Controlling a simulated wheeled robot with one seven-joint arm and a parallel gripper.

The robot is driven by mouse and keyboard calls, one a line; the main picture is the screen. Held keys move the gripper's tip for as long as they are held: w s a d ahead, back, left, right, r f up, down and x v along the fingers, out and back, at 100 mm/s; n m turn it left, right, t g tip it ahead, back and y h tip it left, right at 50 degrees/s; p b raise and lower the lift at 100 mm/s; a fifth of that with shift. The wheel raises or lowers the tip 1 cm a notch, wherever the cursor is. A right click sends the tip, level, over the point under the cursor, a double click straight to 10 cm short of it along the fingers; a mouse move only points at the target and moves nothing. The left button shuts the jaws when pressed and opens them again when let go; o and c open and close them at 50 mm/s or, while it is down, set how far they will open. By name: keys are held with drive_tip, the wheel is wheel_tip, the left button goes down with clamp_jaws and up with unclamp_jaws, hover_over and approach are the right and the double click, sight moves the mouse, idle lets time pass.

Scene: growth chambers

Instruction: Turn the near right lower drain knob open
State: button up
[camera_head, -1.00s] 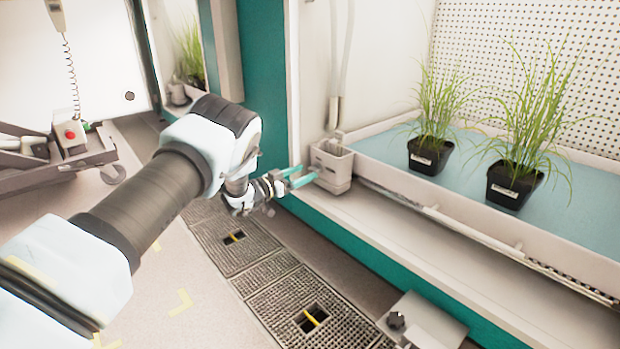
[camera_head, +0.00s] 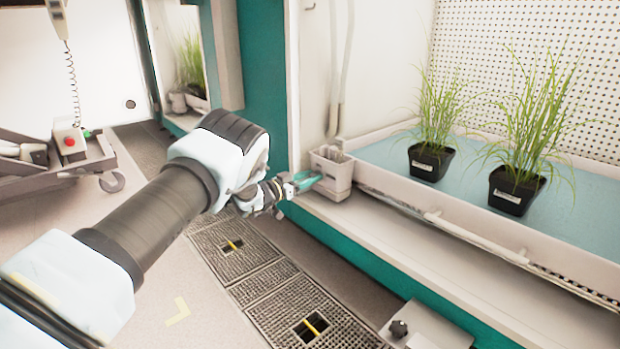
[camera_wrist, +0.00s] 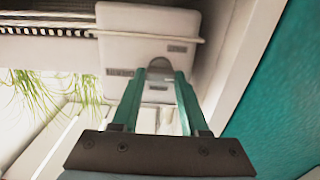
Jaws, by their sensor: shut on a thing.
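A small grey knob (camera_wrist: 160,66) sits on the face of a pale drain box (camera_wrist: 138,40) in the wrist view. My gripper (camera_wrist: 160,76) has its two teal fingers on either side of this knob and is shut on it. In the head view my gripper (camera_head: 312,181) reaches the near side of the same drain box (camera_head: 333,188) at the left end of the tray ledge. The knob itself is hidden there by the fingers. I cannot tell the knob's turn angle.
A pale tray (camera_head: 390,199) with two potted grass plants (camera_head: 430,160) lies right of the box. Another box (camera_head: 440,325) with a dark knob (camera_head: 398,328) is at the lower right. Floor grates (camera_head: 265,285) run below my arm. A cart (camera_head: 60,165) stands at the left.

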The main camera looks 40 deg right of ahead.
clamp_jaws()
drive_tip(key=shift+m, duration=0.3)
drive_tip(key=shift+s+r+m+p, duration=0.1)
drive_tip(key=shift+m+p, duration=0.85)
drive_tip(key=shift+m, duration=0.25)
drive_tip(key=m+p, duration=0.1)
drive_tip(key=m, duration=0.5)
drive_tip(key=m+p, duration=0.1)
drive_tip(key=m, duration=0.3)
drive_tip(key=shift+s+f, duration=0.15)
drive_tip(key=shift+f, duration=0.1)
drive_tip(key=shift+f+m+p, duration=0.1)
drive_tip(key=shift+m+p, duration=0.35)
drive_tip(key=shift+m, duration=2.05)
